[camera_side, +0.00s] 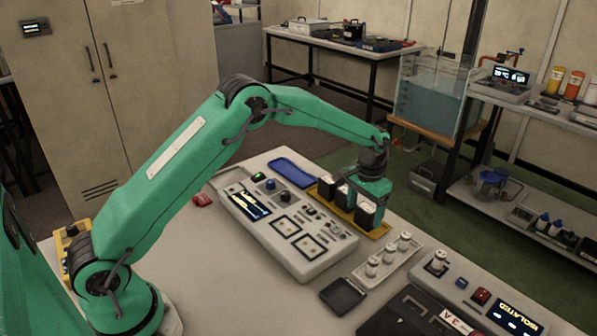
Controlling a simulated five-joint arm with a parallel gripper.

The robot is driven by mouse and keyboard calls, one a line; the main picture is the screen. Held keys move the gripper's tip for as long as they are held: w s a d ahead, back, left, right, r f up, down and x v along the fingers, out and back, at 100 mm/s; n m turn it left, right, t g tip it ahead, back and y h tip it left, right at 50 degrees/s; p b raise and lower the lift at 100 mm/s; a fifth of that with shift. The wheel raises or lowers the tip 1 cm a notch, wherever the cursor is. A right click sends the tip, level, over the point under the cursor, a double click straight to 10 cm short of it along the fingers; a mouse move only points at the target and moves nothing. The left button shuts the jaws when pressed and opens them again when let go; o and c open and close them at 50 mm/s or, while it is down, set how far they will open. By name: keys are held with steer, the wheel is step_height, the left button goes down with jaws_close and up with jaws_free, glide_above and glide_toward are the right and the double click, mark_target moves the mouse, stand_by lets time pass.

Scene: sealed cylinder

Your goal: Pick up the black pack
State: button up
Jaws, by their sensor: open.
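Three black packs with pale tops stand in a row on a yellow tray (381,231): a left one (326,190), a middle one (345,199) and a right one (366,217). My gripper (375,196) points down just behind and above the right pack, at the right part of the tray. It is open. Its fingertips are partly hidden by the packs, and I cannot tell whether they touch or straddle the right one.
A control panel (290,232) with a screen lies left of the tray. A blue tray (292,172) lies behind it. A rack of white-capped cylinders (388,258), a flat black pad (343,296) and an "ISOLATED" display box (487,303) sit in front.

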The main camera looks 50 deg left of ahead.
steer(key=shift+f, duration=1.2)
steer(key=c, duration=1.2)
steer(key=shift+r, duration=0.15)
steer(key=shift+r, duration=0.6)
steer(key=r, duration=0.3)
steer(key=shift+s+d+r, duration=0.1)
steer(key=shift+s+d, duration=0.1)
steer(key=shift+d, duration=0.15)
steer(key=s+d+r, duration=0.2)
steer(key=d, duration=0.1)
steer(key=s+d+r, duration=0.2)
steer(key=d, duration=0.1)
steer(key=s+d+r, duration=0.2)
steer(key=shift+s+d+r, duration=0.2)
steer(key=shift+s+d, duration=0.1)
steer(key=shift+d, duration=0.1)
